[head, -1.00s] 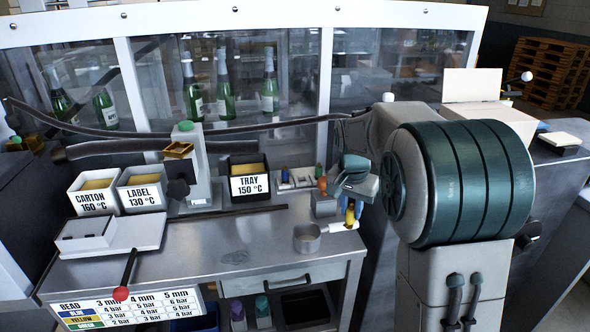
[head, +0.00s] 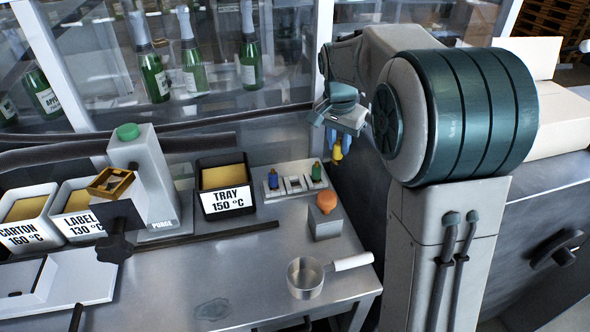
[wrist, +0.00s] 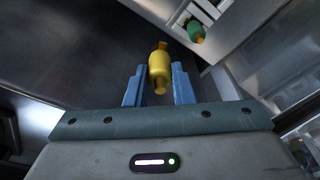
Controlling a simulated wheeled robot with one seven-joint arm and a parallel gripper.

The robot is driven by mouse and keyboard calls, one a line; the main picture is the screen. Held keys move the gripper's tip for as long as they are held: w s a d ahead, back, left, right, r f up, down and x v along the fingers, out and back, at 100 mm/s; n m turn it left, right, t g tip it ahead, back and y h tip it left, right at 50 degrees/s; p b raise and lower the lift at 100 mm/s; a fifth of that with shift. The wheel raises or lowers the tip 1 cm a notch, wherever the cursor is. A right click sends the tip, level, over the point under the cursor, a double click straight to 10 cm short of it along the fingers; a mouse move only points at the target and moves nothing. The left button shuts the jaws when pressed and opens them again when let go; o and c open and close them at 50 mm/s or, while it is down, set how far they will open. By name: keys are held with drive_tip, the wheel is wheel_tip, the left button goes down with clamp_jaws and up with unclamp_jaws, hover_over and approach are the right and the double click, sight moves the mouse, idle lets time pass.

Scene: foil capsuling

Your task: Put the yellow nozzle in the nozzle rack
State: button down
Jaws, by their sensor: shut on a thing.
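My gripper (head: 341,149) is shut on the yellow nozzle (head: 337,153) and holds it in the air to the right of the nozzle rack. In the wrist view the yellow nozzle (wrist: 159,68) sits between my two blue fingers (wrist: 159,88). The nozzle rack (head: 294,185) is a pale block on the bench, right of the TRAY bin. It holds a blue nozzle (head: 272,179) at its left and a green nozzle (head: 316,171) at its right, with a bare space between them. In the wrist view the green nozzle (wrist: 196,32) and part of the rack show at the top right.
A grey block with an orange knob (head: 326,203) stands in front of the rack. A metal pan with a white handle (head: 306,279) sits near the bench's front edge. The black TRAY bin (head: 225,187) and the grey PURGE unit (head: 145,180) stand to the left.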

drive_tip(key=shift+w+a+f+p, duration=0.25)
drive_tip(key=shift+w+a+f, duration=0.3)
drive_tip(key=shift+a+f, duration=1.15)
drive_tip(key=shift+w+a+f+p, duration=0.25)
drive_tip(key=shift+w+a+f, duration=0.25)
drive_tip(key=shift+a+f, duration=1.25)
drive_tip(key=shift+w+a+f+p, duration=0.25)
drive_tip(key=shift+w+a+f, duration=0.3)
drive_tip(key=shift+a+f, duration=1.15)
drive_tip(key=shift+f, duration=0.25)
drive_tip(key=c, duration=1.2)
unclamp_jaws()
drive_tip(key=shift+r, duration=0.1)
drive_tip(key=shift+c, duration=0.2)
wheel_tip(320, 180, up, 12)
drive_tip(key=s, duration=0.1)
drive_tip(key=shift+s+a+r, duration=0.15)
drive_tip(key=shift+s+a, duration=0.15)
drive_tip(key=shift+a, duration=0.15)
